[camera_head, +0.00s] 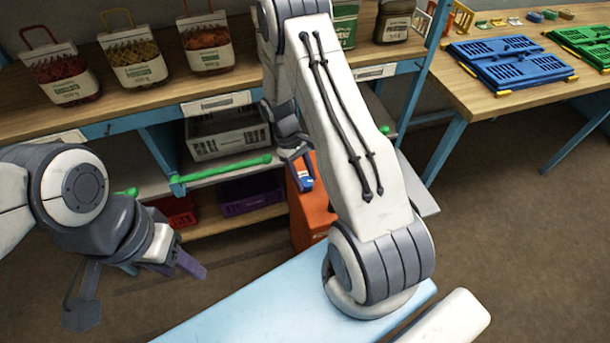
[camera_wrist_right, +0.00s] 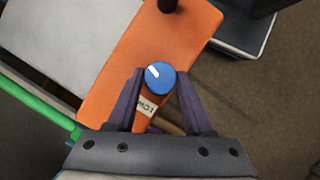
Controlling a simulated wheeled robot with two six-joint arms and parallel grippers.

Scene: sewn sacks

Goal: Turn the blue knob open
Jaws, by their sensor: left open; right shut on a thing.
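The blue knob (camera_wrist_right: 160,77) is round with a white pointer mark, which points to the upper left in the right wrist view. It sits on the orange housing (camera_wrist_right: 150,40), beside a small white label (camera_wrist_right: 147,106). My right gripper (camera_wrist_right: 161,80) is shut on the knob, with a dark finger on each side of it. In the head view my right gripper (camera_head: 298,168) is partly hidden by its own arm, above the orange housing (camera_head: 311,215). My left gripper (camera_head: 188,268) is open and empty, out at the lower left, away from the knob.
A wooden bench (camera_head: 225,87) holds several sacks (camera_head: 206,42). On its lower shelves are a grey crate (camera_head: 225,140) and a purple crate (camera_head: 250,193). A green bar (camera_head: 228,168) runs beside the housing. Blue (camera_head: 510,62) and green crates lie on the right table.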

